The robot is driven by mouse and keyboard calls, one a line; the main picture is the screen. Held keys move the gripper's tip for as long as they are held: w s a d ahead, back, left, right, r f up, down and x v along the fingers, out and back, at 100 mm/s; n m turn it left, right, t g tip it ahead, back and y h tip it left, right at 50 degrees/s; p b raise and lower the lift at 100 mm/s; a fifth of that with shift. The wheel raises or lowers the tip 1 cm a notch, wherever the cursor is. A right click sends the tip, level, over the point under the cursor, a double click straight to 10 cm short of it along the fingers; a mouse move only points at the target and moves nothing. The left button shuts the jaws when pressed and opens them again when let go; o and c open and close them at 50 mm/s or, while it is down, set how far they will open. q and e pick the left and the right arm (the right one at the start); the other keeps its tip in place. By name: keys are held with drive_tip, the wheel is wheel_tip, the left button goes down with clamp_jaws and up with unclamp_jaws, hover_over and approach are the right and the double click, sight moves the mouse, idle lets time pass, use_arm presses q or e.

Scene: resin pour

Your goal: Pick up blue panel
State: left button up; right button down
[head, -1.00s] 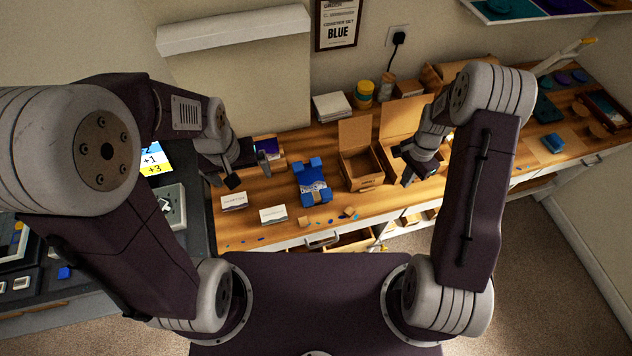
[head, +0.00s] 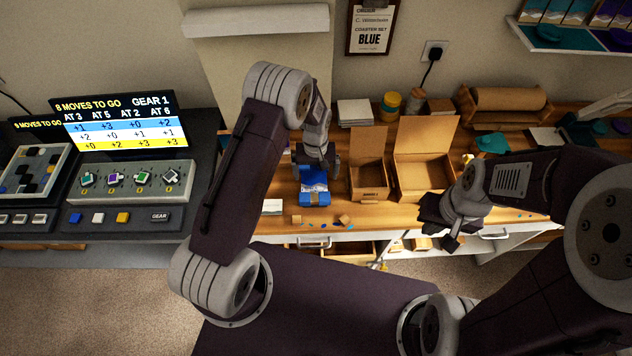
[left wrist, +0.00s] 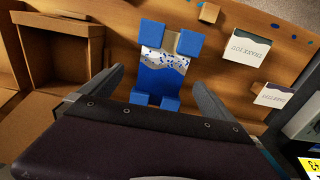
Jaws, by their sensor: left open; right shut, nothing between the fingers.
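A blue panel (head: 314,188) with blue blocks at its corners lies on the wooden bench, left of the open cardboard boxes. In the left wrist view the panel (left wrist: 158,82) shows a white and blue wavy face and a tan patch at one end. My left gripper (head: 317,170) is open over the panel's far part and hides some of it in the head view. In the left wrist view its fingers (left wrist: 160,95) are spread to either side of the panel; whether they touch it cannot be told. My right gripper (head: 446,233) is shut and empty near the bench's front edge.
Two open cardboard boxes (head: 368,180) (head: 424,178) stand right of the panel. White cards (left wrist: 253,48) (left wrist: 274,94) lie beside it. Small chips and a wooden cube (head: 345,219) lie along the front edge. A dark console (head: 130,190) stands at the left.

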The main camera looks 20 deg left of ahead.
sight(314, 181)
use_arm(q)
drive_tip(key=f, duration=0.1)
drive_tip(key=f+p, duration=0.1)
drive_tip(key=f, duration=0.3)
drive_tip(key=shift+w+a+p, duration=0.25)
drive_tip(key=shift+a+p, duration=0.1)
drive_tip(key=shift+a, duration=0.05)
drive_tip(key=shift+f, duration=0.2)
drive_tip(key=shift+d, duration=0.15)
drive_tip(key=shift+c, duration=0.3)
drive_tip(key=shift+r, duration=0.1)
drive_tip(key=c, duration=1.2)
